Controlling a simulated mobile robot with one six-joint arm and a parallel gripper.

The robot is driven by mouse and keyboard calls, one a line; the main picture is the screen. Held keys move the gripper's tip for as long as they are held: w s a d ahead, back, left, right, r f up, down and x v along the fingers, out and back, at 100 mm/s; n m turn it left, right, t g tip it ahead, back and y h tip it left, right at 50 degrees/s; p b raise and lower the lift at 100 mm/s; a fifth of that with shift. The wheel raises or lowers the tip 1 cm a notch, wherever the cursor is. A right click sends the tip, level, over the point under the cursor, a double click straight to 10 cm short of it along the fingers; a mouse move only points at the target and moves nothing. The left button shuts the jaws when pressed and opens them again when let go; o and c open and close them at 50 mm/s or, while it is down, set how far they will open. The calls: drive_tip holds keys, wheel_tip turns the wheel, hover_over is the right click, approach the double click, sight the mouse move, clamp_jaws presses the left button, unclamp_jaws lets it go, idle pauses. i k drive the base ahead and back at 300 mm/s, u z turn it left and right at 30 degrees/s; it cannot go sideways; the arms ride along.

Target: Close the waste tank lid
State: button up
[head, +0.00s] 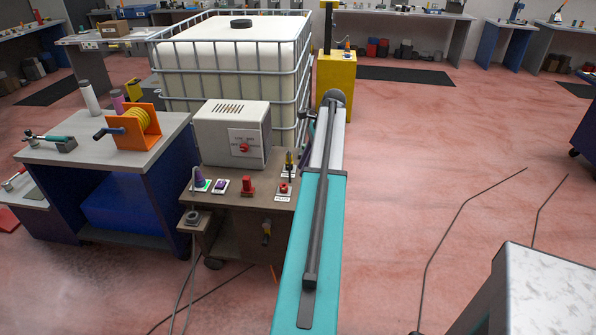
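A large white tank (225,85) stands in a grey metal cage at the upper middle of the head view. A round black cap (241,23) sits on its top, near the back. It looks flat on the tank, but I cannot tell from here whether it is fully seated. No label shows that this is the waste tank, and I see no other clear tank lid. My gripper and its fingers do not show in this view.
A brown cart (238,190) with a grey box (232,133) and several small controls stands before the tank. A grey-topped bench (85,155) is at left. A yellow post (336,75) stands right of the tank. Open reddish floor (410,170) lies to the right, with dark cables on it.

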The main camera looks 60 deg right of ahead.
sight(134, 91)
drive_tip(key=u, duration=0.4)
drive_tip(key=i, duration=4.65)
